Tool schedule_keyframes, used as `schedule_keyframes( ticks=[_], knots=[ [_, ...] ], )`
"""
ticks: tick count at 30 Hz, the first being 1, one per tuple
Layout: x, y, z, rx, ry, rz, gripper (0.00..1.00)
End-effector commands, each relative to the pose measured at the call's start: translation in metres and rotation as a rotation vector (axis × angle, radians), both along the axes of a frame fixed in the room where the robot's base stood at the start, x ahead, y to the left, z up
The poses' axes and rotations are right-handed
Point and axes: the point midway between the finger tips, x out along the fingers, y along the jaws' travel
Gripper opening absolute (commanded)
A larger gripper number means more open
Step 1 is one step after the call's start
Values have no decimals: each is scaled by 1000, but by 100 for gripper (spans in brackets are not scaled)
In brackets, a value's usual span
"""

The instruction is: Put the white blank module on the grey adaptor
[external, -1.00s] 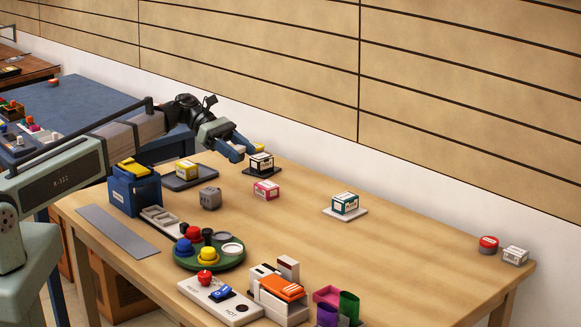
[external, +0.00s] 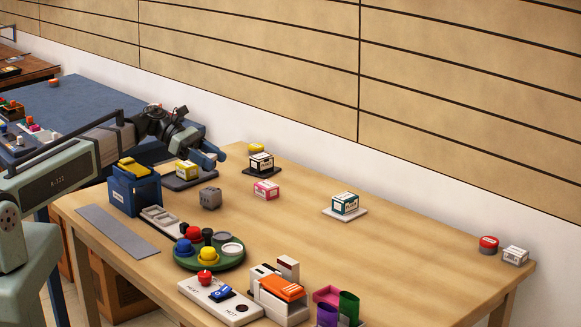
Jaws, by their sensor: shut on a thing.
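My gripper (external: 213,158) is at the back left of the table, just behind and right of a yellow-and-white box (external: 187,169) on a dark tray (external: 203,181). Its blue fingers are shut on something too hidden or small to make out. I cannot pick out the white blank module for sure. A small white block (external: 515,255) with dark marks sits at the far right corner. A small grey block (external: 210,197) stands in front of the dark tray; I cannot tell whether it is the grey adaptor.
A black-and-white box (external: 262,162), a pink box (external: 266,190) and a teal box (external: 344,203) stand behind the middle. A blue bin (external: 134,193), a green round tray (external: 222,262) and an orange-and-white device (external: 281,293) stand left and in front. The right middle is clear.

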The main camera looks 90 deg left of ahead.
Motion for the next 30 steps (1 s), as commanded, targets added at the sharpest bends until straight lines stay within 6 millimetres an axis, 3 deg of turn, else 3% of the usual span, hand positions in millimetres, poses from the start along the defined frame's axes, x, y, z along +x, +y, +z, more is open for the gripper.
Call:
schedule_keyframes(
  ticks=[18, 30],
  knots=[
    [0, 0, -53, -2, 1, 0, 23],
    [0, 0, -56, 0, 0, 0, 23]
  ],
)
